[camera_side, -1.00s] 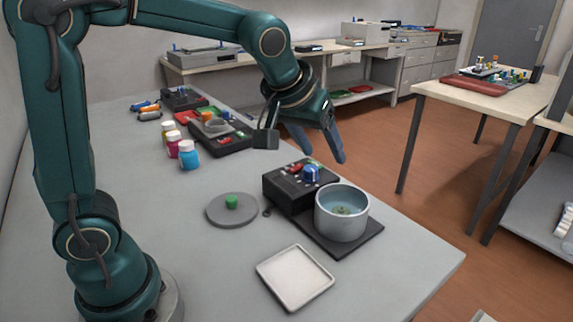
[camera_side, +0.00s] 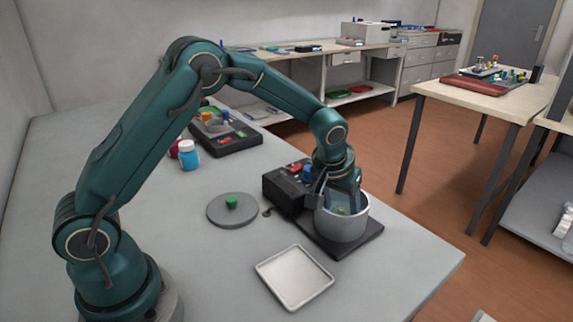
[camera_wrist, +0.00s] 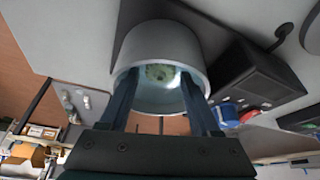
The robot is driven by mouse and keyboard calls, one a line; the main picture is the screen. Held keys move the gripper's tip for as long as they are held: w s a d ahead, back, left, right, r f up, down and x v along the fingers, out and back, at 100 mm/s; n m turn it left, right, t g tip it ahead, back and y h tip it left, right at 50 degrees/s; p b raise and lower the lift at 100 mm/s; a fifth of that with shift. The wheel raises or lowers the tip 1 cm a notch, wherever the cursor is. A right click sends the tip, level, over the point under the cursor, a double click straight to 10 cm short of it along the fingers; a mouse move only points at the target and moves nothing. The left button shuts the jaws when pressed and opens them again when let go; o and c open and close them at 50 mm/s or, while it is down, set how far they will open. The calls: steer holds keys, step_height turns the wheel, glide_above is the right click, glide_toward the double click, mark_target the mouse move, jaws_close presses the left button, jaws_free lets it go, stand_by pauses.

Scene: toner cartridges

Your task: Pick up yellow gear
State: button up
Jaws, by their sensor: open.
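A grey metal pot (camera_side: 343,228) with bluish liquid stands on the dark plate of a black device. A small yellowish-green toothed piece, which looks like the yellow gear (camera_wrist: 160,72), lies at the bottom inside the pot in the wrist view. In the side view it is mostly hidden by my fingers. My gripper (camera_side: 347,208) points down at the pot, with its fingertips at or just inside the rim. In the wrist view my gripper (camera_wrist: 160,98) is open, with the two blue fingers either side of the gear and nothing between them.
The black control box (camera_side: 288,188) with red and blue knobs adjoins the pot. A grey round lid with a green knob (camera_side: 232,202) and an empty white square tray (camera_side: 295,277) lie on the table. Bottles (camera_side: 189,155) stand farther back.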

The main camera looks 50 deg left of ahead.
steer(key=shift+f, duration=0.15)
jaws_close()
